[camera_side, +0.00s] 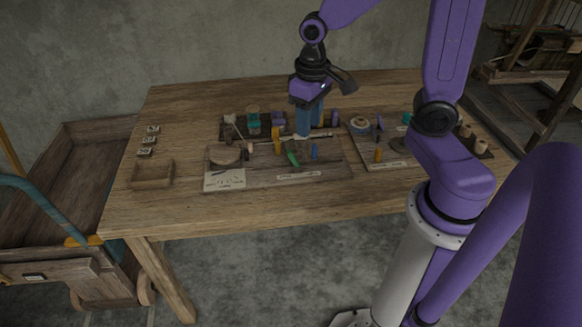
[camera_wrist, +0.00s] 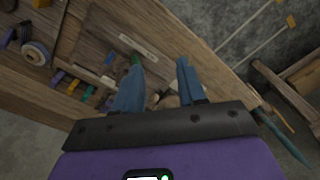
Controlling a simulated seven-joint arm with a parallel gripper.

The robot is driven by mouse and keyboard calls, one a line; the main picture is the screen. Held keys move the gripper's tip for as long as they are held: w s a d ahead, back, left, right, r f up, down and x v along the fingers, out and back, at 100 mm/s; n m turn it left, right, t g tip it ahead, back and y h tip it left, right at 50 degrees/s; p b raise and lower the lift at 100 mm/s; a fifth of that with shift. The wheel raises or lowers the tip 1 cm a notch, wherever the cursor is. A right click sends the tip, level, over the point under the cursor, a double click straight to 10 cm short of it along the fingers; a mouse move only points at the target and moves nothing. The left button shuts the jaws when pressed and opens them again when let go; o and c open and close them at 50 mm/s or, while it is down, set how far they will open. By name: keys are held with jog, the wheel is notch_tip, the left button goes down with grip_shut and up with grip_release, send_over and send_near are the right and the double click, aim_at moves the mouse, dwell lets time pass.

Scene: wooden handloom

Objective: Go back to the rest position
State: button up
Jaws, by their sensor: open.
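My gripper (camera_side: 309,122) points down above the back middle of the wooden table (camera_side: 180,110), over the board of small tools. Its blue fingers are apart with nothing held between them. In the wrist view my gripper (camera_wrist: 158,82) shows two separated blue fingers, with part of the table (camera_wrist: 150,25) and small items behind them. The side view does not show clearly how high the fingertips are above the items.
A tool board (camera_side: 320,172) holds several small coloured items. A second board (camera_side: 378,160) lies to its right. An empty wooden tray (camera_side: 152,174) sits at the left. A wooden cart (camera_side: 85,180) stands left of the table. The table's front strip is clear.

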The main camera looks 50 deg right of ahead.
jog(key=s+a+r+n, duration=0.1)
jog(key=s+a+n, duration=0.1)
jog(key=s+n, duration=0.4)
jog(key=s+a+r+n, duration=0.1)
jog(key=s+a+n, duration=0.2)
jog(key=s, duration=0.7)
jog(key=n, duration=0.2)
jog(key=shift+s+n, duration=0.35)
jog(key=shift+n, duration=0.05)
jog(key=shift+a, duration=0.1)
dwell(0.4)
